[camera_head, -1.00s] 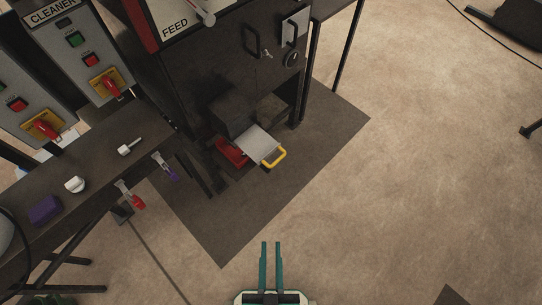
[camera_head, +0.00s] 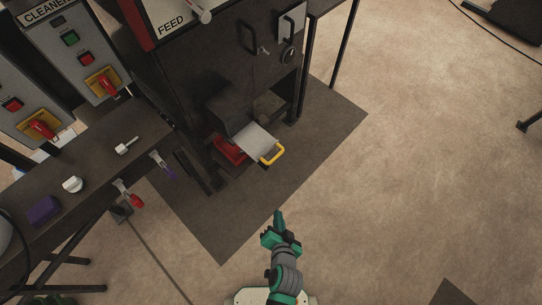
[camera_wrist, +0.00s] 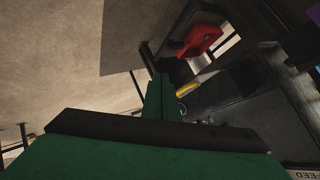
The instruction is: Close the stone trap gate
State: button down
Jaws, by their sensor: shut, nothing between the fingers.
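The stone trap gate (camera_head: 254,139) is a pale grey plate with a yellow handle (camera_head: 273,155). It sticks out from the lower front of the dark machine, low near the floor. My gripper (camera_head: 279,213) is shut and empty, below the handle in the head view and apart from it. In the wrist view my shut green fingers (camera_wrist: 160,92) reach up the middle. A piece of the yellow handle (camera_wrist: 186,89) shows just right of them, and the plate is mostly hidden there.
A red part (camera_head: 229,150) sits left of the plate; it also shows in the wrist view (camera_wrist: 202,38). A dark bench (camera_head: 100,178) with several small items stands at the left. The dark mat (camera_head: 225,235) and the floor to the right are clear.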

jog(key=w+f+m+g+y, duration=0.1)
jog(key=w+m+y, duration=0.15)
jog(key=w, duration=0.75)
jog(key=g+y, duration=0.1)
jog(key=y, duration=0.4)
send_near(265, 153)
jog(key=shift+n, duration=0.45)
jog(key=x, duration=0.6)
